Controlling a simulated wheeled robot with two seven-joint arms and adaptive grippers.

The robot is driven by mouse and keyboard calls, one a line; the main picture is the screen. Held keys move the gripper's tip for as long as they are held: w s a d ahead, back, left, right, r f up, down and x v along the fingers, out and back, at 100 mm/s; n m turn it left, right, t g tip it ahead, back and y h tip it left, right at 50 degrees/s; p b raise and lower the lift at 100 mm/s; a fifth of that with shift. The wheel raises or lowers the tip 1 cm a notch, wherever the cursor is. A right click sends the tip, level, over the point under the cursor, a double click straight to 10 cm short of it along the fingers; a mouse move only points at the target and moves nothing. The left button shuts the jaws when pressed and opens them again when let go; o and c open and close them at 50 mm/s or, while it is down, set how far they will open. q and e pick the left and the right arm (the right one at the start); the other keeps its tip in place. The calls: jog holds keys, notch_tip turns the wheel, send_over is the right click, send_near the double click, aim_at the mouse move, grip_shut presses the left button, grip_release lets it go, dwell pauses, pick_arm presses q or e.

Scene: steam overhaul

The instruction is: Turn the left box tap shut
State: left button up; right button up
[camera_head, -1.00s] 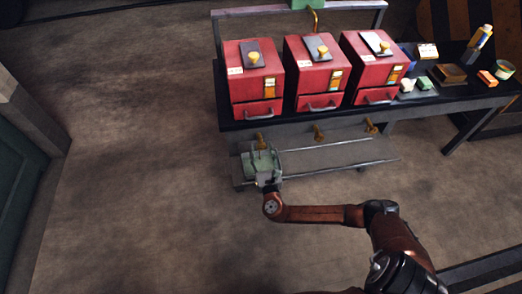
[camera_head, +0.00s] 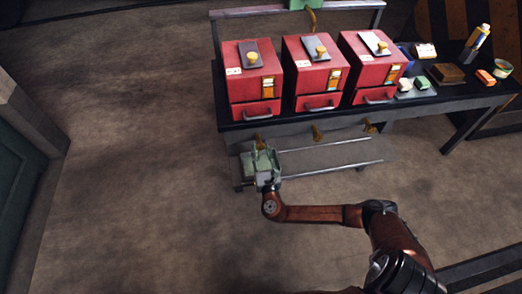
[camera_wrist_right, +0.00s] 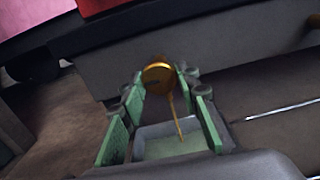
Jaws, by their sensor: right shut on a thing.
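The left box tap (camera_head: 260,142) is a brass tap on the bench front below the left red box (camera_head: 252,80). In the right wrist view, its round brass body (camera_wrist_right: 158,76) sits between the green fingertips, and a thin brass lever (camera_wrist_right: 176,115) runs from it toward the palm. My right gripper (camera_head: 263,153) reaches it from the front and is shut on the tap; the exact finger contact is hard to see. My left gripper is not in view.
Two more brass taps, middle (camera_head: 318,133) and right (camera_head: 370,127), stick out to the right. Below them runs a grey shelf (camera_head: 335,155). The black bench top (camera_head: 440,100) carries three red boxes and small items at right. The floor (camera_head: 130,180) at left is clear.

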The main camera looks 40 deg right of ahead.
jog(key=shift+m, duration=0.7)
jog(key=shift+m+p, duration=0.3)
jog(key=shift+p, duration=0.05)
jog(key=shift+m, duration=0.9)
jog(key=shift+f+m, duration=0.1)
jog(key=shift+m, duration=0.8)
jog(key=shift+a+m, duration=0.1)
jog(key=shift+m, duration=1.2)
jog(key=m+b, duration=0.3)
jog(key=m, duration=0.5)
jog(key=shift+f+b, duration=0.1)
jog(key=shift+b, duration=0.3)
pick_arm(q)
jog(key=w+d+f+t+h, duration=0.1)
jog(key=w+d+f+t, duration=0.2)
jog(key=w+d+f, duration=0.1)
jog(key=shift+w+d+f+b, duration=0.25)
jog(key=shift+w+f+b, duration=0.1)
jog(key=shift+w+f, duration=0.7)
pick_arm(e)
jog(key=shift+m, duration=0.8)
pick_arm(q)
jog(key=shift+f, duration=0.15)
pick_arm(e)
jog(key=shift+r, duration=0.2)
